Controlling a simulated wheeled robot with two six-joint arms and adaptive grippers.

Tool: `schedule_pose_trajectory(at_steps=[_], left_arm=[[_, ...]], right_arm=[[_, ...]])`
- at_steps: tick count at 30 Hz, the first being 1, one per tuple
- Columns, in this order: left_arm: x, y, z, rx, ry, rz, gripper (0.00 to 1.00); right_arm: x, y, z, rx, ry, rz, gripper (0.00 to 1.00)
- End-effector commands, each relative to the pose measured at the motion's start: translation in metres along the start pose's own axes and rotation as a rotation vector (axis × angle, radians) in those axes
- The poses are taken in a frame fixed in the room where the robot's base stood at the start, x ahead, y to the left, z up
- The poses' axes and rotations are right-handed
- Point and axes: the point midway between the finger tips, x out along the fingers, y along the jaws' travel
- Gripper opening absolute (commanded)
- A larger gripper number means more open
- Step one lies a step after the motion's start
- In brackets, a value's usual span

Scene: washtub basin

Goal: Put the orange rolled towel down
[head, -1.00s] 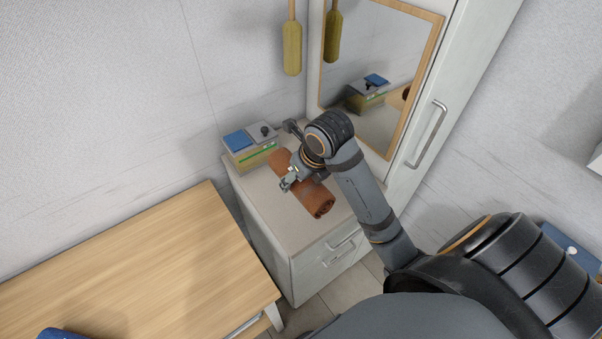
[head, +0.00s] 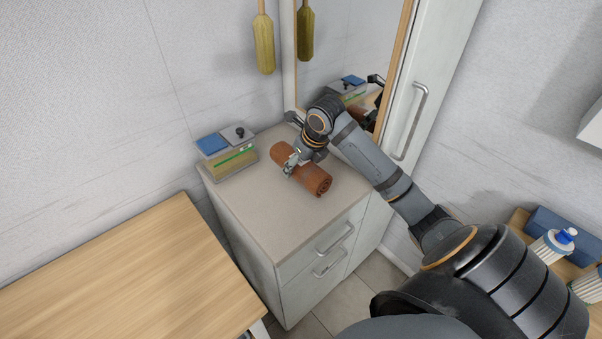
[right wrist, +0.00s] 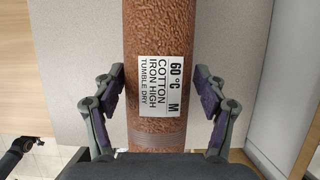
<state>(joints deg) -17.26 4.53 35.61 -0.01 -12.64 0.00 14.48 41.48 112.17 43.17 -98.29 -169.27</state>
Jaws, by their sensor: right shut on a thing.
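The orange rolled towel (head: 318,182) is a brown-orange roll over the pale top of the drawer cabinet (head: 250,205). My right gripper (head: 290,168) is shut on the towel around its middle, from above. In the right wrist view the towel (right wrist: 160,35) runs between the two fingers of my right gripper (right wrist: 160,98), with a white care label facing the camera. Its underside is hidden, so I cannot tell whether it touches the top.
A box with blue and grey lids (head: 228,155) stands at the cabinet's back left. A mirror (head: 345,60) and a tall white cabinet (head: 425,75) rise behind. A wooden table (head: 130,265) is at left. The cabinet top's front is clear.

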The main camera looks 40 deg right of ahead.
Motion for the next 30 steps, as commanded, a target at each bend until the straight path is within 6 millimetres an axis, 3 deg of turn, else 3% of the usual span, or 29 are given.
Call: schedule_pose_trajectory(at_steps=[5, 12, 19, 20, 21, 24, 30], left_arm=[[-0.001, 0.0, 0.004, 0.0, -0.007, 0.0, 0.4], [-0.001, -0.001, 0.003, 0.0, -0.005, -0.001, 0.4], [0.0, -0.001, -0.001, 0.0, 0.001, -0.001, 0.4], [-0.001, -0.001, -0.001, 0.0, 0.001, -0.001, 0.4], [-0.001, -0.001, -0.001, 0.0, 0.002, -0.001, 0.4], [-0.001, -0.001, -0.001, 0.0, 0.002, -0.001, 0.4], [-0.001, -0.001, -0.002, 0.0, 0.002, -0.001, 0.4]], right_arm=[[0.006, -0.004, -0.001, 0.0, 0.002, 0.0, 0.35], [0.039, -0.006, -0.012, 0.0, 0.001, 0.001, 0.35], [0.04, -0.007, -0.012, -0.001, 0.0, 0.0, 0.35], [0.04, -0.007, -0.012, 0.0, 0.001, 0.0, 0.76], [0.04, -0.007, -0.012, 0.0, 0.001, 0.0, 0.82], [0.039, -0.007, -0.012, -0.001, 0.001, 0.0, 0.95], [0.039, -0.007, -0.012, -0.001, 0.001, 0.0, 0.95]])
